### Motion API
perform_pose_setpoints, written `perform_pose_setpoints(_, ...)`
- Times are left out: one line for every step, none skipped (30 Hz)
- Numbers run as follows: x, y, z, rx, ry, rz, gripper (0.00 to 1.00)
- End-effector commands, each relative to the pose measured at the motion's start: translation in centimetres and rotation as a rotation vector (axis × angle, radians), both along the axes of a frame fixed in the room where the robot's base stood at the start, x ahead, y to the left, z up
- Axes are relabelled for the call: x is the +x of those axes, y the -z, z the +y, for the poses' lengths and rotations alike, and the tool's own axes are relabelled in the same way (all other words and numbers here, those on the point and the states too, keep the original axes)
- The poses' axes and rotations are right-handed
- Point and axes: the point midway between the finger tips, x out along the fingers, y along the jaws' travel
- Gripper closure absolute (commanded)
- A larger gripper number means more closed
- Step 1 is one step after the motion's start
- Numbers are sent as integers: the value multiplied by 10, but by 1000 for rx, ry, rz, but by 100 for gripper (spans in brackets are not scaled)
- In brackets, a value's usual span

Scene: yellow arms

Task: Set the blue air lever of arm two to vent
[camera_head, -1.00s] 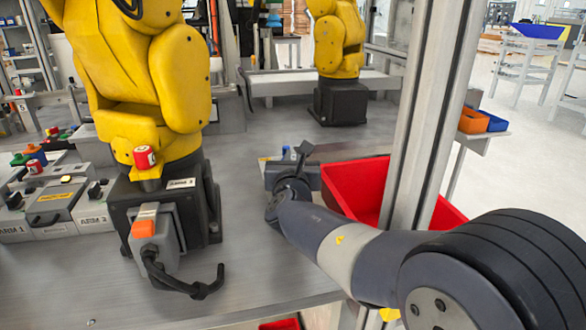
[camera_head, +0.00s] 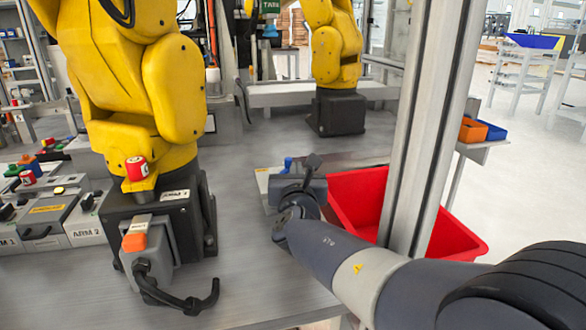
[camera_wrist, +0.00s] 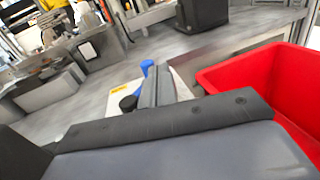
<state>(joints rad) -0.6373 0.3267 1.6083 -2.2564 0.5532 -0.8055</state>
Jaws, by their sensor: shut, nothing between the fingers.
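A small blue lever (camera_head: 288,163) stands on a light plate with a yellow label (camera_head: 263,172), on the bench left of the red bin. My gripper (camera_head: 312,163) is shut and empty, close beside the lever on its right in the head view. In the wrist view my gripper (camera_wrist: 158,85) is in front of the plate (camera_wrist: 172,80), and blue parts of the lever (camera_wrist: 147,66) show just left of the finger. The gripper hides part of the plate, so I cannot tell whether it touches the lever or which setting it has.
A red bin (camera_head: 372,187) stands right of my gripper, by an upright metal post (camera_head: 425,110). A yellow arm (camera_head: 150,90) on a black base stands left, with a grey switch box (camera_head: 150,250) in front. Another yellow arm (camera_head: 338,55) stands behind.

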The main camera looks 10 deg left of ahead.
Motion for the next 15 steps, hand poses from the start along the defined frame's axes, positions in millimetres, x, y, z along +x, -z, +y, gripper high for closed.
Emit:
perform_pose_setpoints(-12,0,0,0,-7,2,100)
perform_pose_setpoints(-19,-1,-1,0,-7,2,100)
perform_pose_setpoints(-27,0,-2,-2,-9,3,100)
perform_pose_setpoints(-33,1,-3,-3,-11,3,100)
perform_pose_setpoints(-39,0,-4,-4,-12,4,100)
perform_pose_setpoints(-47,0,-5,-5,-14,4,100)
perform_pose_setpoints(-52,1,-6,-5,-14,5,100)
perform_pose_setpoints(-57,1,-7,-6,-15,5,100)
perform_pose_setpoints(-63,2,-8,-6,-16,6,100)
perform_pose_setpoints(-68,2,-8,-7,-17,7,100)
perform_pose_setpoints(-71,1,-9,-7,-17,6,100)
perform_pose_setpoints(-76,2,-10,-8,-18,6,100)
perform_pose_setpoints(-78,2,-10,-8,-18,6,100)
perform_pose_setpoints(-81,2,-11,-8,-18,7,100)
perform_pose_setpoints(-83,3,-11,-8,-18,8,100)
